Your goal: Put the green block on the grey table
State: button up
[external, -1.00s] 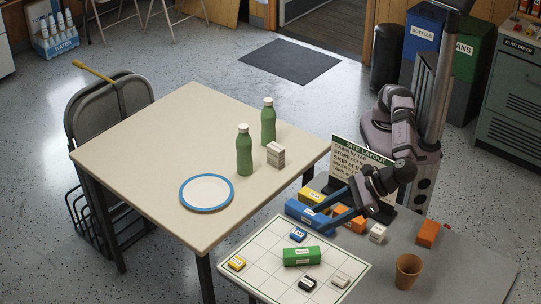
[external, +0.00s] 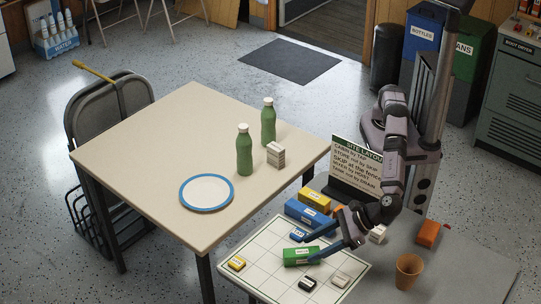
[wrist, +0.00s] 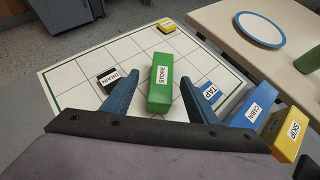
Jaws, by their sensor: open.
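The green block (external: 296,257), with a white label reading "STORE" in the wrist view (wrist: 161,90), lies on the white gridded board (external: 262,240). The board rests on the grey table (external: 460,268) at the lower right. My gripper (external: 314,247) is open over the block. In the wrist view my blue fingers (wrist: 161,84) stand on either side of the block, with gaps visible on both sides. I cannot tell how far the fingertips are above the board.
Blue (external: 300,209) and yellow (external: 315,200) blocks, an orange block (external: 427,234) and a brown cup (external: 408,270) stand nearby. The table's front right is clear.

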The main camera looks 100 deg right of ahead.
aim_at(304, 252)
jog(key=shift+p+x, duration=0.4)
jog(key=shift+x, duration=2.05)
jog(key=shift+s+d+f, duration=0.1)
jog(key=shift+d, duration=0.05)
jog(key=c, duration=1.3)
notch_tip(304, 252, up, 10)
jog(key=shift+r+b, duration=0.1)
jog(key=shift+b, duration=0.2)
